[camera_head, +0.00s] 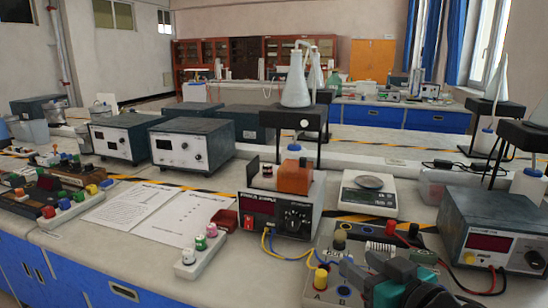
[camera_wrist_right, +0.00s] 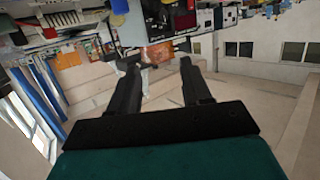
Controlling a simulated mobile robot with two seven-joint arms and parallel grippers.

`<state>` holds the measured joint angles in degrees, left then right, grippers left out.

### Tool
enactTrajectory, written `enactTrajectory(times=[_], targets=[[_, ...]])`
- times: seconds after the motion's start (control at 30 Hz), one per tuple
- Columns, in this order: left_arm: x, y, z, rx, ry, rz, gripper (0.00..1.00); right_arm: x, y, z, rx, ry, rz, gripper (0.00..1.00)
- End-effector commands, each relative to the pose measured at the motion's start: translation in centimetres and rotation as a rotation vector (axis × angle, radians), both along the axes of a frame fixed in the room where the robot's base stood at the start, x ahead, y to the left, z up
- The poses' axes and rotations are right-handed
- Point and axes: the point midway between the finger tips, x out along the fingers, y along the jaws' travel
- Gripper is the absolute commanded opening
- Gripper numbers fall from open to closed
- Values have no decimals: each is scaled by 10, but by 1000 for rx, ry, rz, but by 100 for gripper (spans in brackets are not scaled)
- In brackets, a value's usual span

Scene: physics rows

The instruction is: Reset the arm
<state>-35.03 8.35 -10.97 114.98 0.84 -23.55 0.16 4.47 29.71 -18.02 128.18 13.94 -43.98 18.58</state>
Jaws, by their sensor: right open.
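My right gripper (camera_head: 362,266) shows at the bottom of the head view, right of centre, with dark fingers and a teal body. It is over the front part of the bench, close to a grey terminal box (camera_head: 330,285) with yellow and black knobs. In the right wrist view the picture is upside down, and the two black fingers of the right gripper (camera_wrist_right: 158,64) stand apart with nothing held between them. My left gripper is in neither view.
A red-display meter (camera_head: 280,212) with an orange block stands at the bench's middle. A digital scale (camera_head: 369,195) is right of it, and a grey power supply (camera_head: 492,232) stands at the right. Papers (camera_head: 160,212) lie left of centre. Wires (camera_head: 470,285) cross the front right.

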Motion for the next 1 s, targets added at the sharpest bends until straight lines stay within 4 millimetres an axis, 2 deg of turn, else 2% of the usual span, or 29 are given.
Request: enactTrajectory(times=[0.03, 0.1, 0.2, 0.3, 0.5, 0.73, 1.0], targets=[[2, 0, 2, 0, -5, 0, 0, -14, -1, -22, -16, 71, -22, 48], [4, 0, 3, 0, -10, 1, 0, -33, -5, -50, -55, 170, -55, 48], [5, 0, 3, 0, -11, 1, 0, -69, -14, -91, -115, 333, -101, 48], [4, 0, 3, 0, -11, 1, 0, -107, -23, -123, -169, 488, -139, 48], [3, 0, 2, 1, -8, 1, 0, -175, -39, -163, -248, 741, -182, 48], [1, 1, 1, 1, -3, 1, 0, -249, -52, -187, -309, 993, -208, 48], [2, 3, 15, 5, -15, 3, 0, -216, -45, -199, -278, 845, -200, 48]])
